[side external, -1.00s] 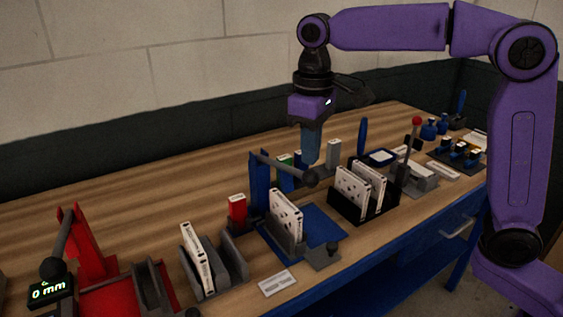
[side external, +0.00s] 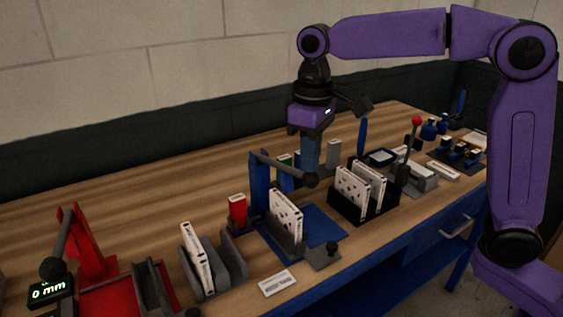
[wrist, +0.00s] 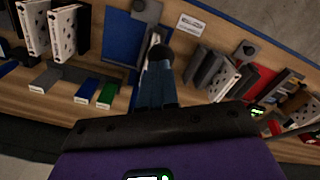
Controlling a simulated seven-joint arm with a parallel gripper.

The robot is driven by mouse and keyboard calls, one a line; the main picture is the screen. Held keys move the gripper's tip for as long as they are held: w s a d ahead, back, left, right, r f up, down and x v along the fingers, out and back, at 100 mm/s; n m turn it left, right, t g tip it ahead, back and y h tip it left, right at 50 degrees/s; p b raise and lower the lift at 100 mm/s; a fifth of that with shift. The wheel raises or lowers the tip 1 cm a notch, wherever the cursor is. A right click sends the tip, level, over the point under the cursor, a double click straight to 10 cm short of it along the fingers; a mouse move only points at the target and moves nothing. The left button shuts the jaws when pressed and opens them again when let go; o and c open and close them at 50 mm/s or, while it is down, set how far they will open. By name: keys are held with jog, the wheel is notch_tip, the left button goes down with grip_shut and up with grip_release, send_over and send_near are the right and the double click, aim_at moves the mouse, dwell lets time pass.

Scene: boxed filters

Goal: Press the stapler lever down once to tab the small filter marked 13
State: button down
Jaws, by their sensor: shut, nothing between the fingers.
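The blue stapler press (side external: 260,183) stands at the middle of the bench, with its dark lever sloping slightly down to a round black knob (side external: 311,179). The knob also shows in the wrist view (wrist: 160,53). A white perforated filter (side external: 286,213) stands upright in the grey holder at the press; I cannot read a number on it. My gripper (side external: 310,168) is shut and empty, its blue fingers pointing down right at the knob. In the wrist view the fingers (wrist: 158,75) reach the knob; I cannot tell whether they touch it.
A black rack (side external: 365,205) with white filters stands right of the press. A grey holder (side external: 232,258) with another filter and a red press (side external: 90,250) stand left. Small coloured boxes, such as a red one (side external: 237,211), stand behind. The bench's back left is clear.

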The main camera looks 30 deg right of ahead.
aim_at(310, 177)
jog(key=shift+s+f, duration=0.1)
jog(key=shift+f, duration=2.25)
jog(key=shift+r, duration=5.1)
jog(key=shift+s+f, duration=0.1)
jog(key=s+d+f+n, duration=0.2)
jog(key=s+d+f, duration=0.3)
jog(key=s, duration=0.3)
jog(key=s+d+f+n, duration=0.2)
jog(key=s+d+f, duration=0.2)
jog(key=s, duration=0.5)
jog(key=s+d+f+n, duration=0.2)
jog(key=s+d+f, duration=0.3)
jog(key=s+f, duration=0.2)
jog(key=shift+s+d+f+n, duration=0.25)
jog(key=shift+s+d+n, duration=0.1)
jog(key=shift+s, duration=0.75)
